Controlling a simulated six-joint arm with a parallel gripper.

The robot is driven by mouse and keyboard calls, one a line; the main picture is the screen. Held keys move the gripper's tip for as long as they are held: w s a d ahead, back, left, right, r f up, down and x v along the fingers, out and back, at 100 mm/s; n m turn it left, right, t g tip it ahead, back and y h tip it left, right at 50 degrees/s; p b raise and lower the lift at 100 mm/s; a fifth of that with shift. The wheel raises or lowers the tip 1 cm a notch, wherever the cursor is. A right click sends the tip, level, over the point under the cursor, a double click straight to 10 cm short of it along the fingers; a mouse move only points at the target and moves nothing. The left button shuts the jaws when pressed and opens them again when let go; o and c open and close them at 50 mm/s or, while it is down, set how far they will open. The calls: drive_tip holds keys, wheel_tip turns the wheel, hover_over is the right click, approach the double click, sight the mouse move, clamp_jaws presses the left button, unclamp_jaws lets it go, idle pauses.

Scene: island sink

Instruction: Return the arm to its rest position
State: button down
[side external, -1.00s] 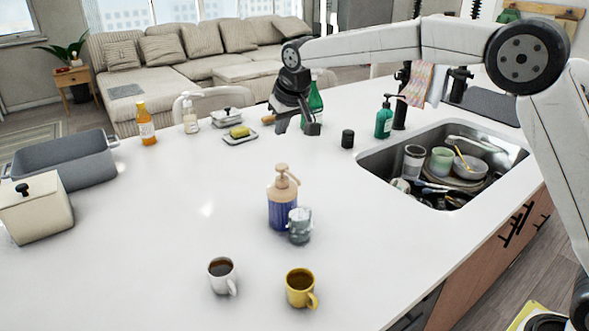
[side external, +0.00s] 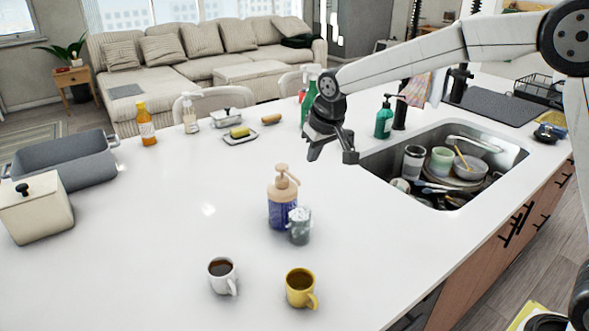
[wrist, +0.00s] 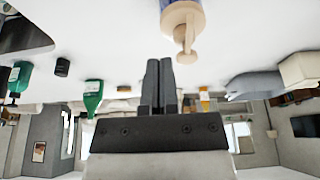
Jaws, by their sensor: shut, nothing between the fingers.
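My gripper (side external: 332,152) hangs over the white counter, left of the sink, behind and right of the blue pump bottle (side external: 282,204). Its fingers are together and empty, pointing down in the side view. The wrist view shows the two dark fingers (wrist: 158,85) side by side with nothing held. In that upside-down view the pump bottle (wrist: 184,22) is at the top, apart from the fingers.
The sink (side external: 450,165) holds several dishes. A glass (side external: 299,226), a white mug (side external: 222,275) and a yellow mug (side external: 300,288) stand at the front. A green soap bottle (side external: 384,120) stands behind the sink. The counter's left middle is clear.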

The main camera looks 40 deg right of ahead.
drive_tip(key=s+d+f, duration=0.1)
drive_tip(key=s+f, duration=0.2)
drive_tip(key=s, duration=0.5)
drive_tip(key=s+d+f+g, duration=0.1)
drive_tip(key=s+f, duration=0.3)
drive_tip(key=s, duration=0.4)
drive_tip(key=s+d+f, duration=0.3)
drive_tip(key=s+f, duration=0.1)
drive_tip(key=s, duration=0.4)
drive_tip(key=shift+s+d, duration=0.2)
drive_tip(key=shift+d, duration=0.05)
